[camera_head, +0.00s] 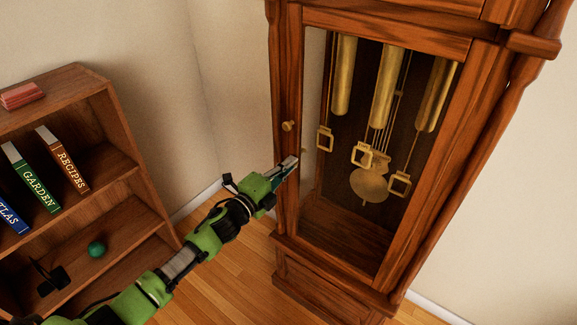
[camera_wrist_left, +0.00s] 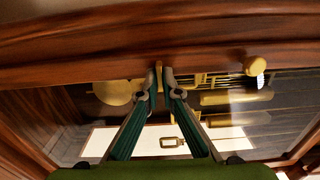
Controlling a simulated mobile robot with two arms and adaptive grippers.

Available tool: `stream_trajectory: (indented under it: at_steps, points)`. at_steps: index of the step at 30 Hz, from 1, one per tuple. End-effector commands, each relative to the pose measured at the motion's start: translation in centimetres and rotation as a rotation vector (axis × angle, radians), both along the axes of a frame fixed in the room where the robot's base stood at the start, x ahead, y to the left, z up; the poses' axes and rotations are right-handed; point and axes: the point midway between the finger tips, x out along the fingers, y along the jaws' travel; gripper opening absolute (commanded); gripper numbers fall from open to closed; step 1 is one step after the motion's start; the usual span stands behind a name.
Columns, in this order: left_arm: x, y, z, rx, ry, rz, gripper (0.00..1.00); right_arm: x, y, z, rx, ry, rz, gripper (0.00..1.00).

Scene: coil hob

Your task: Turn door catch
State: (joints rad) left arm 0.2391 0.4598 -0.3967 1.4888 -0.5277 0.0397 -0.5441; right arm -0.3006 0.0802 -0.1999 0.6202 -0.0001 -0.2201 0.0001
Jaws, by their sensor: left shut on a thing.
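The door catch sits on the left stile of the clock's glass door (camera_head: 300,200) and is almost wholly hidden between my left fingertips. My left gripper (camera_head: 289,163) is shut on it, with its tips at the door frame below a small round brass knob (camera_head: 288,125). In the left wrist view, the two fingers of my left gripper (camera_wrist_left: 161,72) meet at the wooden stile (camera_wrist_left: 100,72), and the brass knob (camera_wrist_left: 258,66) stands apart to their right. The door looks closed. My right gripper is not in view.
Brass weights (camera_head: 385,85) and a pendulum (camera_head: 369,183) hang behind the glass. A wooden bookshelf (camera_head: 115,130) with books and a green ball (camera_head: 96,249) stands at the left. Bare wooden floor (camera_head: 225,270) lies between bookshelf and clock.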

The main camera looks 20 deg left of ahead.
Motion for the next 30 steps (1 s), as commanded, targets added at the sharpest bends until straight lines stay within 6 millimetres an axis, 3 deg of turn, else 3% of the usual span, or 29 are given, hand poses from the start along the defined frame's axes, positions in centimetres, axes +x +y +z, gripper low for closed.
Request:
stream_trajectory:
  at_steps: [10,12,13,24,30]
  points:
    - [-0.1,-0.1,-0.1,0.007,0.0,-0.002,0.0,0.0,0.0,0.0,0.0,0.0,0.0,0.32]
    - [-0.1,-0.1,-0.1,0.006,0.0,-0.002,0.21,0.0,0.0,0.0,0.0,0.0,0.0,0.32]
    - [-0.1,-0.1,-0.1,0.006,0.0,-0.001,0.22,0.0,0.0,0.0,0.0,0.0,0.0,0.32]
    - [-0.3,0.1,-0.1,0.004,0.0,0.0,0.22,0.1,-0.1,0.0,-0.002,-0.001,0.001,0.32]
    - [-2.9,1.0,-0.2,0.005,0.002,-0.001,0.22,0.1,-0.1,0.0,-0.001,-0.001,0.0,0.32]
